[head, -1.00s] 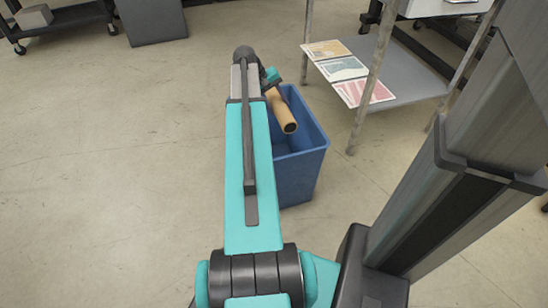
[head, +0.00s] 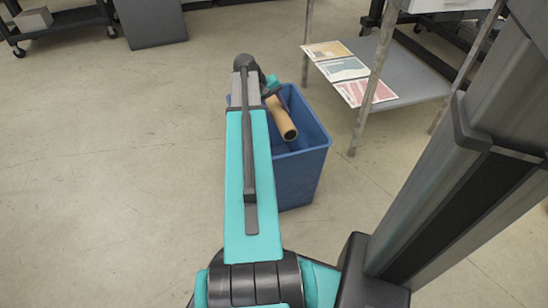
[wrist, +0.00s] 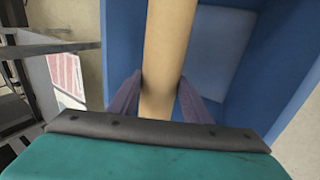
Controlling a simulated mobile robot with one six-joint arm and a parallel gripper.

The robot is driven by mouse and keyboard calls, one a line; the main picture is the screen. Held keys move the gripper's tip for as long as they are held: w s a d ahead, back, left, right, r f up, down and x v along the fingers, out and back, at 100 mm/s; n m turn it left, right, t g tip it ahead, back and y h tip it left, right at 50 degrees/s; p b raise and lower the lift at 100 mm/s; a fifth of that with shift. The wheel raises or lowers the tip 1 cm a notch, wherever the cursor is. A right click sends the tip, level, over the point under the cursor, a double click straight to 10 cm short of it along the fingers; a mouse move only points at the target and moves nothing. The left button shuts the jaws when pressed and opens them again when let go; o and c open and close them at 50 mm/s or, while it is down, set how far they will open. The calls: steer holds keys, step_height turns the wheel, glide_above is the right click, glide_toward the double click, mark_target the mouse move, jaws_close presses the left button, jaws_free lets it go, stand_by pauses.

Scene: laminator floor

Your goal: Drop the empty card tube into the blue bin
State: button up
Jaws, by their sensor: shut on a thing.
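The card tube (head: 281,117) is tan and hollow, with its open end facing me in the head view. My gripper (wrist: 160,88) is shut on the tube; in the wrist view a finger presses on each side of the tube (wrist: 167,50). The blue bin (head: 300,170) stands on the floor, open at the top. In the head view the tube shows over the bin's opening. In the wrist view the bin's blue inside (wrist: 222,45) lies behind the tube. My arm hides the left part of the bin, and the gripper's fingers are hard to see in the head view.
A metal table with a grey lower shelf (head: 410,85) stands right of the bin, with several printed sheets (head: 345,69) on it. A dark grey box (head: 152,22) and a black cart (head: 65,20) stand at the back left. The floor on the left is clear.

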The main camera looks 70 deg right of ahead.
steer(key=o, duration=0.9)
steer(key=shift+c, duration=0.2)
steer(key=shift+r, duration=0.15)
steer(key=p+v, duration=0.5)
steer(key=v, duration=0.8)
steer(key=shift+r, duration=0.25)
steer(key=shift+w+a, duration=0.15)
